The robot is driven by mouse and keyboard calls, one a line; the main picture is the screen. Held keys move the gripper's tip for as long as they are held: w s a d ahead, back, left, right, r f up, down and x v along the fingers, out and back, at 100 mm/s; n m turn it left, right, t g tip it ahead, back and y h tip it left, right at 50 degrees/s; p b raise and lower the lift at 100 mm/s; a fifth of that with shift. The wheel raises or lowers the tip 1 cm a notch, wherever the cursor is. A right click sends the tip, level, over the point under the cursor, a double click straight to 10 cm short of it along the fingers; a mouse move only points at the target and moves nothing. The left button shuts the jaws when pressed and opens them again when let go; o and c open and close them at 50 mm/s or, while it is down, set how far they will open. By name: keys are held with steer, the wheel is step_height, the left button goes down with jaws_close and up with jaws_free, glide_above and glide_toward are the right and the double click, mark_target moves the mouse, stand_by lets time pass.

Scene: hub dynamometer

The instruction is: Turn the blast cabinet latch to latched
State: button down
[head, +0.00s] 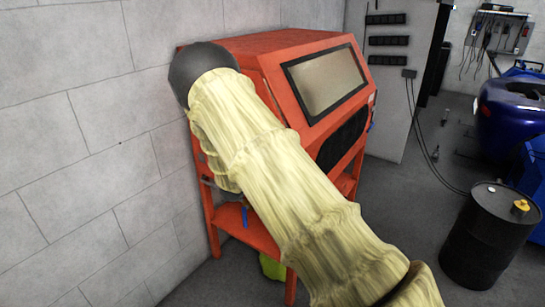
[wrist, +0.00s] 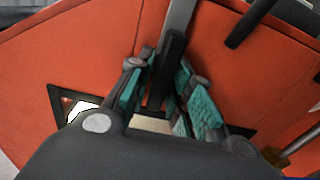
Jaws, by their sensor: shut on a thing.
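The blast cabinet (head: 245,52) is a red-orange box on legs against the block wall, with a sloped window on top. Its orange side panel (wrist: 80,60) fills much of the wrist view. My gripper (wrist: 163,82) has teal pads on both fingers and is shut on a dark upright bar, seemingly the latch handle (wrist: 170,58). A grey strip continues above the bar. In the head view my cream-sleeved arm crosses the cabinet and hides its near side, so the gripper and latch do not show clearly there. The latch's exact angle is hard to tell.
A black drum (head: 485,245) stands at the right, with a blue machine (head: 510,110) behind it. A pale electrical cabinet (head: 400,95) stands behind the blast cabinet. The block wall (head: 70,130) is close on the left. Grey floor is open between the blast cabinet and the drum.

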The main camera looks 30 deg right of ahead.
stand_by(0.5)
steer(key=c, duration=1.4)
jaws_free()
steer(key=shift+c, duration=0.2)
steer(key=v, duration=1.2)
steer(key=shift+f, duration=0.15)
